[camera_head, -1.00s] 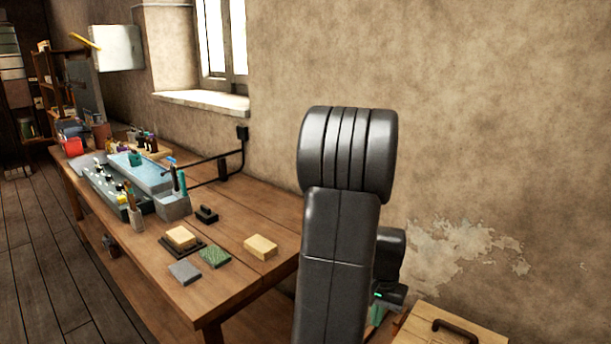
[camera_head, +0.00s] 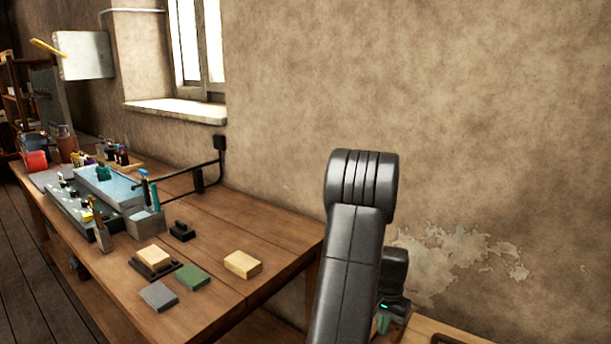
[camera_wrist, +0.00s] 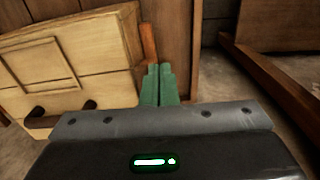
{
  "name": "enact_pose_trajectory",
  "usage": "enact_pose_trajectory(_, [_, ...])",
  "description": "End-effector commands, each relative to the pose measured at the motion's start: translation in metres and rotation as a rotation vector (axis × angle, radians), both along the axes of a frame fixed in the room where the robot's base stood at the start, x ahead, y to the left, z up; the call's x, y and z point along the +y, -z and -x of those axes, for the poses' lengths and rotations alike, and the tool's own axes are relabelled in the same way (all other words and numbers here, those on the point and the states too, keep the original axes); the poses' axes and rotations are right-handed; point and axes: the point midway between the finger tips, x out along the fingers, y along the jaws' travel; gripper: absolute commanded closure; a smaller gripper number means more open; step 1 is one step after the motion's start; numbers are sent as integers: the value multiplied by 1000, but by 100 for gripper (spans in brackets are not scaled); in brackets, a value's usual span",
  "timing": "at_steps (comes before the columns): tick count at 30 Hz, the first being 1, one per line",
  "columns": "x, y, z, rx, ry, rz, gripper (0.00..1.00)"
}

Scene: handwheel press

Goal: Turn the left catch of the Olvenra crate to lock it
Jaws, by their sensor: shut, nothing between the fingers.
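A pale wooden crate (camera_wrist: 62,62) fills the left of the wrist view, with a framed panel and two dark rounded parts (camera_wrist: 37,112) along its lower edge. I cannot tell whether either is the left catch, and no name is readable. My gripper (camera_wrist: 159,72) is shut and empty, its green fingers together near the crate's right end. I cannot tell whether they touch it. An orange-brown strip (camera_wrist: 149,43) shows just behind the fingertips. In the head view, a pale wooden top (camera_head: 428,329) shows at the bottom edge, beside my gripper (camera_head: 384,324), partly hidden by my arm.
A wooden workbench (camera_head: 215,315) stands at the left with blocks, a grey-blue tray and tools on it. A plastered wall (camera_head: 450,130) runs behind. In the wrist view a wooden beam (camera_wrist: 270,75) crosses the floor at the right.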

Motion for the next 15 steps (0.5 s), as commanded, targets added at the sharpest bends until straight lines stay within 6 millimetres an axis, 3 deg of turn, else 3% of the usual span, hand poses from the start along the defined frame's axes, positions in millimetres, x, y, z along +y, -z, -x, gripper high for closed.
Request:
enact_pose_trajectory(1, [0, 13, 0, 1, 0, -1, 100])
enact_pose_trajectory(6, [0, 28, 0, 1, 0, -1, 100])
enact_pose_trajectory(15, [0, 30, 0, 0, 0, 0, 100])
